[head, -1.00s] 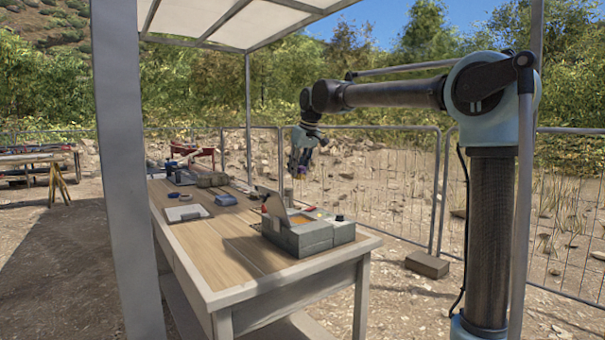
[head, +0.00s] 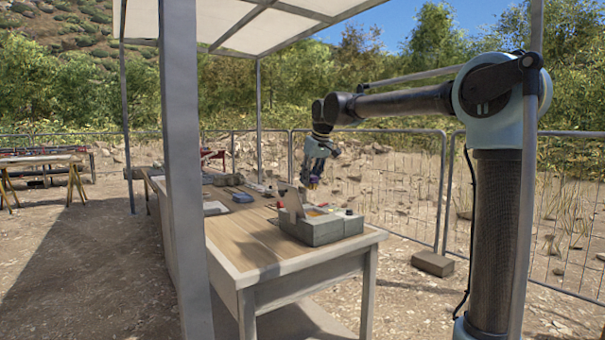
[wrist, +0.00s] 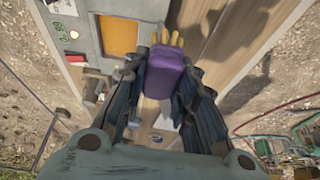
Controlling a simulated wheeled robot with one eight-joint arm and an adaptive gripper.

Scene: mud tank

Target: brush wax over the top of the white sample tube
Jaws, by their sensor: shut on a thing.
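My gripper (wrist: 161,72) is shut on a purple-handled brush (wrist: 166,78) with yellow bristle tufts at its far end. In the head view my gripper (head: 314,182) hangs above the workbench's far side, behind the grey wax heater. The grey heater (head: 318,231) stands near the bench's close end with its lid tilted up. In the wrist view the heater (wrist: 88,30) is at upper left, with an orange wax pool (wrist: 117,36) left of the bristles. They look apart, though the height between them is unclear. I cannot make out the white sample tube for certain.
The wooden workbench (head: 262,250) also holds a blue item (head: 242,196) and grey blocks further back. A canopy post (head: 184,190) stands at its left. A wire fence (head: 375,185) runs behind. A brown block (head: 433,263) lies on the ground at right.

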